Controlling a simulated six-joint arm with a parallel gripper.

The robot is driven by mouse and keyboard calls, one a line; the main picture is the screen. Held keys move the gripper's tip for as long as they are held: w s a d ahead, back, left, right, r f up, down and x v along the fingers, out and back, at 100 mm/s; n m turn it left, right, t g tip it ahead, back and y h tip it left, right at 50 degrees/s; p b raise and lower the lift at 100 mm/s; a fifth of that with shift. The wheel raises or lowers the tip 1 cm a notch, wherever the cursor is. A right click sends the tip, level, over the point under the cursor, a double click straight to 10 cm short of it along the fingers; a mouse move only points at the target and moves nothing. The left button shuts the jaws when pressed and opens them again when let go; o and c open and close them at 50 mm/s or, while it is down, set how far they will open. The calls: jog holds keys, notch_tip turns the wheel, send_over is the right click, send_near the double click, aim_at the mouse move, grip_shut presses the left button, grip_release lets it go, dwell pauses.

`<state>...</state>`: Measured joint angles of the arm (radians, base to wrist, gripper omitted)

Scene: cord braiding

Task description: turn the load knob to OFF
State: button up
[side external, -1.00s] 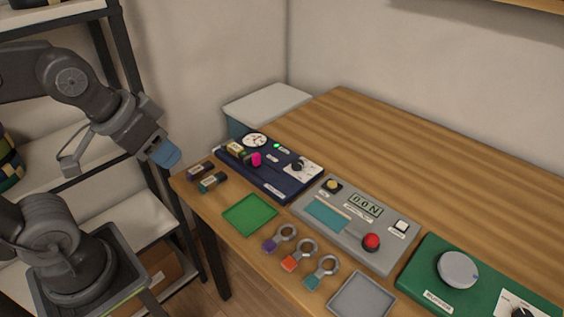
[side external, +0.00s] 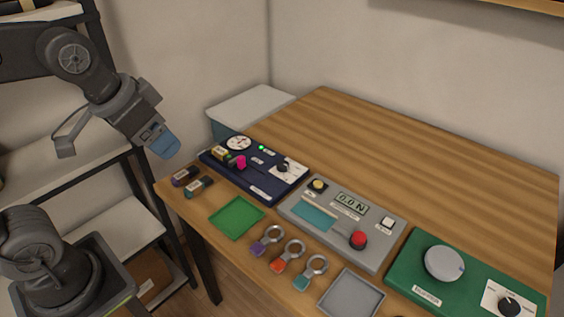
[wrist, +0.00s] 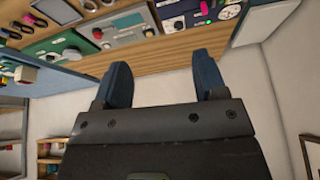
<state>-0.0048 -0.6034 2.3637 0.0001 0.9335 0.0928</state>
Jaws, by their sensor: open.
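The load knob cannot be told for certain, as the labels are too small to read. One black knob (side external: 284,168) sits on a white plate at the right end of the dark blue box (side external: 262,190). Another black knob (side external: 509,306) sits on a white plate on the green box (side external: 415,270), at the lower right. The pointer settings are not readable. My gripper (side external: 164,147) is left of the blue box, above the table's left end, apart from everything. In the wrist view my gripper (wrist: 162,78) shows two blue fingers spread with nothing between them.
A grey panel (side external: 375,255) with a red button (side external: 358,240) and a 0.0 N display stands between the boxes. A green tray (side external: 236,217), several ringed tools and a grey tray (side external: 351,296) lie along the front. The table's back is clear. A shelf rack stands left.

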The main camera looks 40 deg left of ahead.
jog(key=w+r+m+g, duration=0.1)
jog(key=w+r+m, duration=0.15)
jog(key=w, duration=0.75)
jog(key=m+g, duration=0.4)
jog(key=m, duration=0.4)
send_over(282, 163)
notch_tip(282, 163, down, 17)
notch_tip(282, 163, down, 14)
jog(key=shift+s+f, duration=0.1)
jog(key=shift+f, duration=0.05)
jog(key=c, duration=0.9)
